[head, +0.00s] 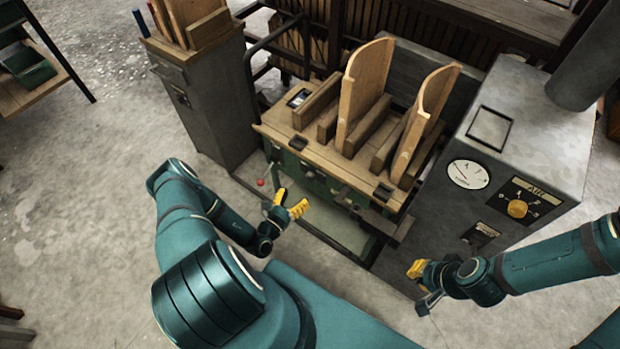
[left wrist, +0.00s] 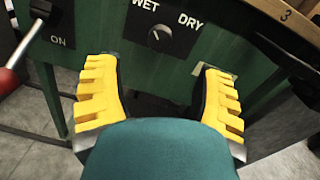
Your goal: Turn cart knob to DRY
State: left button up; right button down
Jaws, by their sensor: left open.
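The cart (head: 345,170) has a wooden top and a green front. In the left wrist view, the black knob (left wrist: 157,37) sits on a dark plate on that green front (left wrist: 100,35), between the words WET and DRY. Its small pale mark seems to lean up and left, toward WET. My left gripper (head: 290,202) is open and empty in front of the cart. In its own view, the two yellow fingers (left wrist: 157,85) are spread, with the knob beyond and between them, apart from both. My right gripper (head: 421,284) is low at the right; its jaw opening is unclear.
A red-tipped lever (left wrist: 9,82) and an ON switch (left wrist: 40,10) are left of the knob. A grey cabinet (head: 500,150) with a gauge and a yellow AIR knob (head: 517,208) stands right. A narrow grey cabinet (head: 205,95) stands left. The floor at left is clear.

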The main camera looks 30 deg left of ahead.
aim_at(309, 179)
pick_arm(q)
jog(key=w+b, duration=0.1)
jog(key=w, duration=0.8)
jog(key=shift+w+d, duration=0.1)
grip_shut()
